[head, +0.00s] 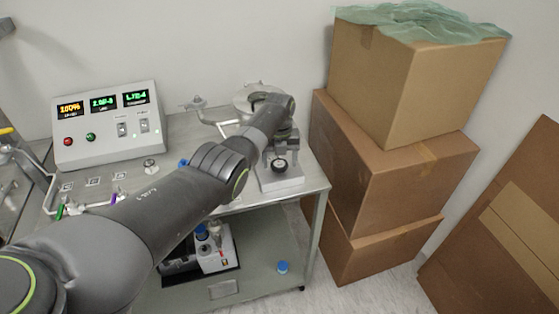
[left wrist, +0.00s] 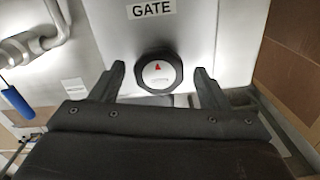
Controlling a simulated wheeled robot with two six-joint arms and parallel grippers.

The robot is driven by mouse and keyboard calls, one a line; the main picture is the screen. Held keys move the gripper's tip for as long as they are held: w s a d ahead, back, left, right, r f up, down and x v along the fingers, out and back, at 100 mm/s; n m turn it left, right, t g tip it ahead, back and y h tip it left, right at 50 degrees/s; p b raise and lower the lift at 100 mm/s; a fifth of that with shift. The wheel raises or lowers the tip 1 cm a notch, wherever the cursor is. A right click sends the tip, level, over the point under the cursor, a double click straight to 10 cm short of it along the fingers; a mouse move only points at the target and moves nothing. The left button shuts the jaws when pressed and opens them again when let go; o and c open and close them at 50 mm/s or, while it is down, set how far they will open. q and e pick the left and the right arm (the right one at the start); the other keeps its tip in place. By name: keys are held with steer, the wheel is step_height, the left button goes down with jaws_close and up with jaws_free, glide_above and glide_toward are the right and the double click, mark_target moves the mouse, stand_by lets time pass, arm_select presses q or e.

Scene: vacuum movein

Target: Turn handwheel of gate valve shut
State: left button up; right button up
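The gate valve's handwheel is a black round knob (left wrist: 148,85) with a white centre and a red arrow that points toward the GATE label (left wrist: 151,8). It sits on a pale plate (left wrist: 197,40) in the left wrist view. My left gripper (left wrist: 159,68) is open, with one dark finger on each side of the knob and a visible gap on both sides. In the head view my left arm reaches over the bench to the valve (head: 284,184), and its links hide part of it. My right gripper is not in view.
A control box (head: 105,125) with lit displays stands at the back left of the bench (head: 310,178). Stacked cardboard boxes (head: 395,175) stand close to the bench's right side. A bent metal pipe (left wrist: 35,45) and a blue-handled part (left wrist: 17,102) lie left of the valve plate.

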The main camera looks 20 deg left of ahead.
mark_target(280, 164)
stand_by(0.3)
arm_select(q)
steer(key=shift+r, duration=0.35)
step_height(280, 164, up, 17)
steer(key=b, duration=0.2)
steer(key=shift+f, duration=0.15)
